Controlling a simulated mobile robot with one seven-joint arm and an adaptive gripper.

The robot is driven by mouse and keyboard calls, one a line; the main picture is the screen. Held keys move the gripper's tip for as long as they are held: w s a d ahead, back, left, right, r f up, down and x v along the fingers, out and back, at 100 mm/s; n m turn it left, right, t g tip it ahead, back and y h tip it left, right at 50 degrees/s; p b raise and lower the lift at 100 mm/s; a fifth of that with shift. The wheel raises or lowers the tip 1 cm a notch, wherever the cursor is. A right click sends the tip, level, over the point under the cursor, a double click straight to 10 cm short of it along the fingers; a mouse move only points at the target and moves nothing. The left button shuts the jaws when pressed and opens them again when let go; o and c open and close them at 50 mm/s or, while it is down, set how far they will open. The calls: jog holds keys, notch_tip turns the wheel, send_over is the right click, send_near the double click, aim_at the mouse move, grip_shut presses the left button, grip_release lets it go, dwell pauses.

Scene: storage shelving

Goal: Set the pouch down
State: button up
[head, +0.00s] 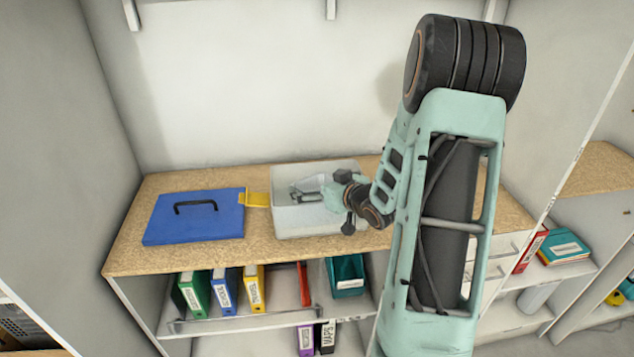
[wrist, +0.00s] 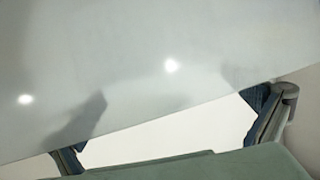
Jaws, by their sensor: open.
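I cannot clearly make out a pouch in either view. A flat yellow piece (head: 256,199) lies at the right edge of a flat blue case (head: 165,228) with a dark handle, on the wood-topped counter. My gripper (head: 308,194) is over a clear plastic bin (head: 320,231) right of the case, within its outline. In the wrist view my gripper (wrist: 165,133) is open, its fingers wide apart with nothing seen between them. A smooth pale grey surface (wrist: 130,60) fills most of that view, and I cannot tell what it is.
The counter top (head: 140,258) is bare in front of the case. Below are shelves with green, blue and yellow binders (head: 224,292) and a teal holder (head: 346,275). A wall stands behind, side panels flank the counter, and drawers (head: 510,245) are at right.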

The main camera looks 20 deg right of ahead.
jog(key=shift+r, duration=0.15)
jog(key=shift+r+p, duration=0.25)
jog(key=shift+p, duration=0.15)
jog(key=v, duration=1.2)
jog(key=shift+r, duration=0.2)
